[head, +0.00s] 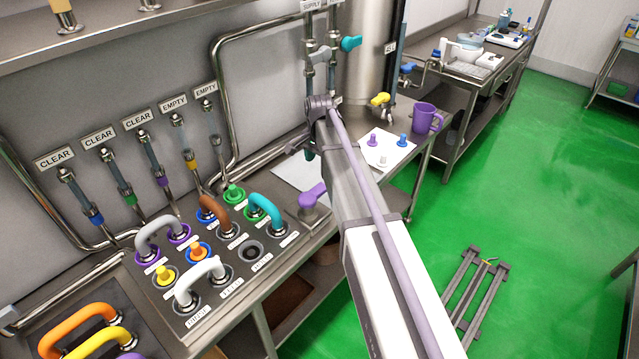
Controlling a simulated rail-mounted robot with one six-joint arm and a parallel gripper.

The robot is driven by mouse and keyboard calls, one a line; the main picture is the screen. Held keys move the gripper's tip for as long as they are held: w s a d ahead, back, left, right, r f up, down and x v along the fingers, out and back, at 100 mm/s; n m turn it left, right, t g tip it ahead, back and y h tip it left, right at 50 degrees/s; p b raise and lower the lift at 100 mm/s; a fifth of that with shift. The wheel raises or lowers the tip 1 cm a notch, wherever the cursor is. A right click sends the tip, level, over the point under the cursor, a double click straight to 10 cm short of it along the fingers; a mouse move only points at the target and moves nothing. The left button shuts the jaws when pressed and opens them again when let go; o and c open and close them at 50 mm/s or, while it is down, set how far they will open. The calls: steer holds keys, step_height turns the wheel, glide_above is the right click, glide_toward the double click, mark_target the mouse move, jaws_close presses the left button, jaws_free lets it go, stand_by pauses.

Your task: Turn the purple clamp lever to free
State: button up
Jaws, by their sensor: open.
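A purple lever (313,194) sits at the right end of the steel counter's panel, next to a pale sheet. It looks like the clamp lever; its base is partly hidden by my arm, and I cannot read its setting. My gripper (297,148) is at the far end of my arm, beyond and above the purple lever, near the wall pipes. It is small and partly hidden by the arm; it is open, with nothing seen in it, and apart from the lever.
A panel (250,252) with coloured hoses and caps lies left of the lever. A purple mug (425,117) stands right of a white sheet (400,152) with small pegs.

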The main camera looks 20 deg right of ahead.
mark_target(319, 188)
step_height(319, 188, down, 11)
steer(key=b, duration=1.1)
steer(key=shift+r, duration=0.1)
jaws_close()
